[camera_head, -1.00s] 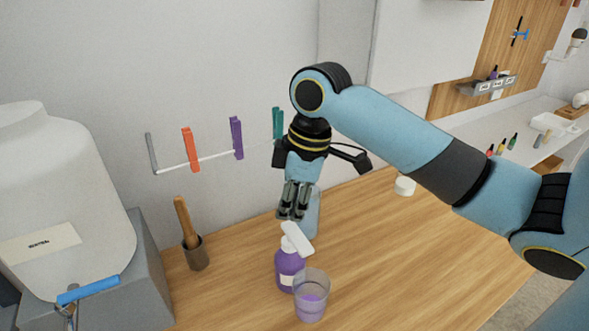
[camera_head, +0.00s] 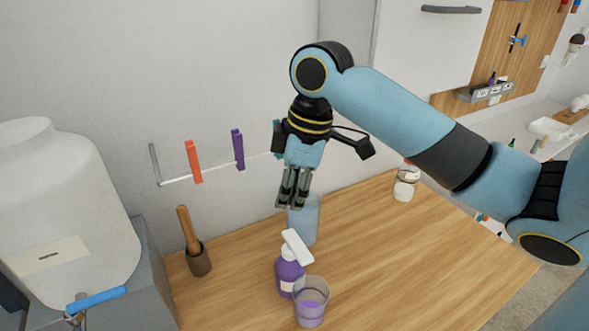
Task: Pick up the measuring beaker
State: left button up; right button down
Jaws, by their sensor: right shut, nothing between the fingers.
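A clear beaker-like container (camera_head: 305,227) with a bluish tint stands on the wooden table near the wall. A clear tapered cup (camera_head: 312,308) with purple liquid stands at the table's front; I cannot read markings on either one. My right gripper (camera_head: 290,206) points down with its fingers shut and empty. Its fingertips overlap the upper left rim of the bluish container in the picture; I cannot tell whether they touch it. My left gripper is not in view.
A purple pump bottle (camera_head: 288,278) stands between the two vessels. A pestle in a dark mortar (camera_head: 199,259) stands left, beside a large white tank (camera_head: 65,215). A rail with coloured clips (camera_head: 195,162) hangs on the wall.

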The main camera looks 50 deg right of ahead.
aim_at(310, 293)
jog(key=k, duration=1)
